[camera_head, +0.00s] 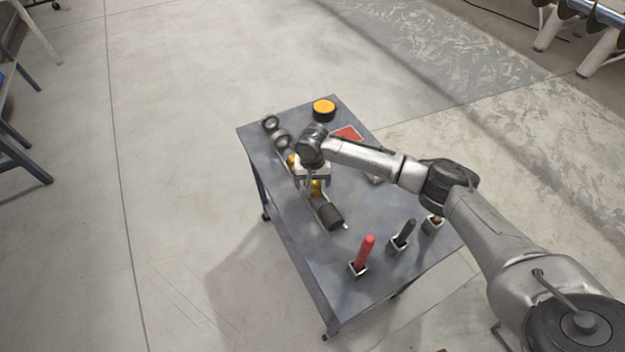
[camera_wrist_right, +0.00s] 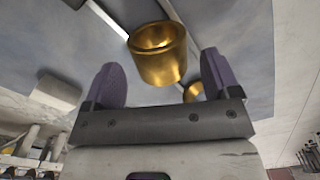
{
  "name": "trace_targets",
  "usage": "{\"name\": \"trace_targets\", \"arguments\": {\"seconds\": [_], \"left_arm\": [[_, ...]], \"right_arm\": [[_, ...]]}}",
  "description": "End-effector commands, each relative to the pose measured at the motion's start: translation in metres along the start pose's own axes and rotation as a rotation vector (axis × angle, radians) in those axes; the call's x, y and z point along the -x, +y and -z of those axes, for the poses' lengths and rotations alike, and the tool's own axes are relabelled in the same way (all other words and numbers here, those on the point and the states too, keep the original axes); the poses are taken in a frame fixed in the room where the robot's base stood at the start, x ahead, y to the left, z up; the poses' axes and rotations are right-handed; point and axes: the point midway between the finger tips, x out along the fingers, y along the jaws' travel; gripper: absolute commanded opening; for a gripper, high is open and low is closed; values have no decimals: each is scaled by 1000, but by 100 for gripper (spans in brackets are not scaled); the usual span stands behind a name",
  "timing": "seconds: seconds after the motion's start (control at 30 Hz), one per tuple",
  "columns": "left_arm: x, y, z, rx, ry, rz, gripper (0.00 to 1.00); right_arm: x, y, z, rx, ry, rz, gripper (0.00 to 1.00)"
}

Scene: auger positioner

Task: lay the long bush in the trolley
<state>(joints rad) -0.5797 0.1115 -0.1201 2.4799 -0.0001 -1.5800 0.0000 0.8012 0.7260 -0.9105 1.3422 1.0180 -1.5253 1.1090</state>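The grey wheeled table, which looks like the trolley (camera_head: 285,240), stands in the middle of the head view. A narrow light rail runs along its left side, with gold bushes on it. One gold bush (camera_head: 316,188) shows just below my right gripper (camera_head: 311,180), another gold bush (camera_head: 291,160) to its upper left. In the wrist view a hollow gold bush (camera_wrist_right: 158,55) appears between the purple fingers of the right gripper (camera_wrist_right: 163,80), which are spread apart. A second gold piece (camera_wrist_right: 193,92) is partly hidden. I cannot tell which is the long bush. My left gripper is out of view.
A black cylinder (camera_head: 329,217) and dark rings (camera_head: 281,139) lie along the rail. A red-handled tool (camera_head: 364,250) and a dark-handled tool (camera_head: 405,233) stand in holders near the front. A yellow-topped round item (camera_head: 324,107) sits at the back. The front-left tabletop is clear.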

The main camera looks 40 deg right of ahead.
Motion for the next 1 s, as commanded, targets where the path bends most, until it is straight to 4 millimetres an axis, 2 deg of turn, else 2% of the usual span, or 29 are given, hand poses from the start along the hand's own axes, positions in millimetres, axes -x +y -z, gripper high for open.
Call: {"name": "trace_targets", "arguments": {"seconds": [0.27, 0.43, 0.8, 1.0], "left_arm": [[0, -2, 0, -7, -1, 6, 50], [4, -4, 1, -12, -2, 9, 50], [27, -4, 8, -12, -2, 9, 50], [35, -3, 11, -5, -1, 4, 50]], "right_arm": [[-2, 0, -1, 0, -2, -2, 89], [10, 0, 0, 0, -1, -1, 89], [82, 0, 0, 0, 1, 1, 89], [113, 0, 0, 0, 1, -1, 89]]}}
